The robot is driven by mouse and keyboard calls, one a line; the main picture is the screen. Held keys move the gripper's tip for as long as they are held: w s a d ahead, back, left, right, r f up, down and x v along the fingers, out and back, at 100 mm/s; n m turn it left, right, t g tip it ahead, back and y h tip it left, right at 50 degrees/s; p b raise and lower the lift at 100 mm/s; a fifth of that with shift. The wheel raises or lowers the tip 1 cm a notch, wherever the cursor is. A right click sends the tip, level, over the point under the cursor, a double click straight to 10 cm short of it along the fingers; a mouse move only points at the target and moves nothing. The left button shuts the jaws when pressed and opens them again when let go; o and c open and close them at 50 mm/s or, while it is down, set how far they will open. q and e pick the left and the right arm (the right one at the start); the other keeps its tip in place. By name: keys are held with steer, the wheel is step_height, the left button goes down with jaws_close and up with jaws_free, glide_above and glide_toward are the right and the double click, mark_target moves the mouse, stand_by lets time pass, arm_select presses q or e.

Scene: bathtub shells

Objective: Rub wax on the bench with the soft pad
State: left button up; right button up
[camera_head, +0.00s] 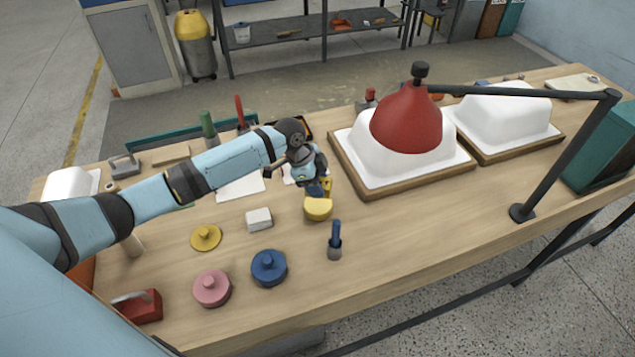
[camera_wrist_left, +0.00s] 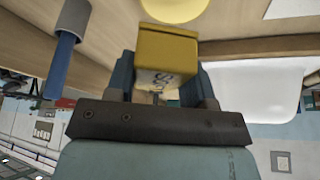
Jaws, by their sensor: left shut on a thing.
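My left gripper (camera_head: 319,186) is shut on a yellow block, the soft pad (camera_head: 325,187), over the middle of the wooden bench (camera_head: 400,230). In the left wrist view the pad (camera_wrist_left: 167,60) sits between the fingers, with partly hidden lettering starting "So". A paler yellow rounded piece (camera_head: 318,208) is just below it and shows at the top edge of the left wrist view (camera_wrist_left: 176,8). I cannot tell whether that piece is joined to the pad, or whether it touches the bench. No separate wax is clearly identifiable. My right gripper is out of view.
Near the gripper are a blue-handled tool (camera_head: 335,240), a white block (camera_head: 258,218), and yellow (camera_head: 206,237), blue (camera_head: 268,267) and pink (camera_head: 212,288) knobbed discs. White shells on wooden bases (camera_head: 400,185) and a red lamp (camera_head: 407,120) stand right.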

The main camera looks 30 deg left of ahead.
mark_target(322, 205)
arm_select(q)
steer(key=shift+w+a+r+m, duration=0.1)
steer(key=shift+w+a+m, duration=0.15)
steer(key=shift+w, duration=0.2)
step_height(322, 205, down, 6)
steer(key=b, duration=0.6)
steer(key=shift+r, duration=0.2)
steer(key=shift+f, duration=0.15)
steer(key=shift+f, duration=0.4)
stand_by(0.3)
steer(key=shift+s+f, duration=0.1)
stand_by(1.8)
